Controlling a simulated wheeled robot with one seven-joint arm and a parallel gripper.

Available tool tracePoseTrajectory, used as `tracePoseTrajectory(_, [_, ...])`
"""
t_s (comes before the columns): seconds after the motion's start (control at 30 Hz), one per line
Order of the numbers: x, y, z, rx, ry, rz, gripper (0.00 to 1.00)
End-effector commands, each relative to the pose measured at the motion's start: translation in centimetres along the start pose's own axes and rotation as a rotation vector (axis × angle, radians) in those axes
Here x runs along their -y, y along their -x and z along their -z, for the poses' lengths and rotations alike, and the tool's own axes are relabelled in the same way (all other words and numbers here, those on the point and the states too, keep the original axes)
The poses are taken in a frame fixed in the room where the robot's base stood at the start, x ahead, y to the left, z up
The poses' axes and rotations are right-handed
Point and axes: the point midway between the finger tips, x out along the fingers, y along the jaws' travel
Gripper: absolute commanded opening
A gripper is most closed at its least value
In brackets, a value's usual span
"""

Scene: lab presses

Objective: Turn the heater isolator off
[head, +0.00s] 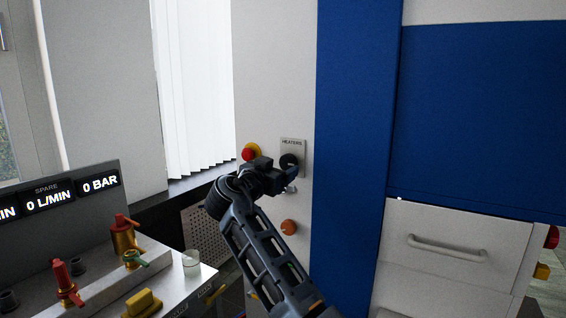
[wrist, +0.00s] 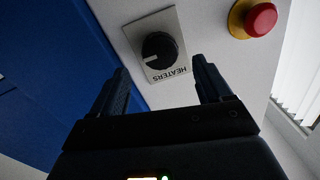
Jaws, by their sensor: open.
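The heater isolator is a black rotary knob (wrist: 160,51) on a light plate (wrist: 177,71) lettered HEATERS. In the wrist view the plate appears upside down and the knob's white mark points left in the picture. In the head view the plate (head: 293,146) is on the white panel, with the knob (head: 288,161) partly covered by my gripper. My gripper (wrist: 160,75) is open and empty, its two fingers spread on either side of the knob in the picture. The fingers appear short of the panel; I cannot tell the exact gap.
A red push button on a yellow base (wrist: 261,19) sits beside the isolator. An orange knob (head: 289,227) is below it. A bench (head: 205,274) with red and green valves (head: 122,236) and a glass beaker (head: 191,263) stands at left. A drawer handle (head: 447,248) is at right.

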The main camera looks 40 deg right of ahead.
Motion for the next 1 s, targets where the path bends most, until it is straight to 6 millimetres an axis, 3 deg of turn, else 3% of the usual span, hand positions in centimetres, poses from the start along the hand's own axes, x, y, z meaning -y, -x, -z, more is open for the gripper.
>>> tracePoseTrajectory(0.1, [0.0, -2.0, 0.2, 0.001, 0.002, -0.002, 0.78])
tracePoseTrajectory(0.3, [0.1, -4.3, 0.1, 0.000, 0.002, 0.001, 0.78])
tracePoseTrajectory(0.7, [0.0, -5.0, -0.1, 0.001, 0.001, 0.002, 0.77])
tracePoseTrajectory(1.0, [0.0, -5.0, -0.1, 0.001, 0.001, 0.002, 0.48])
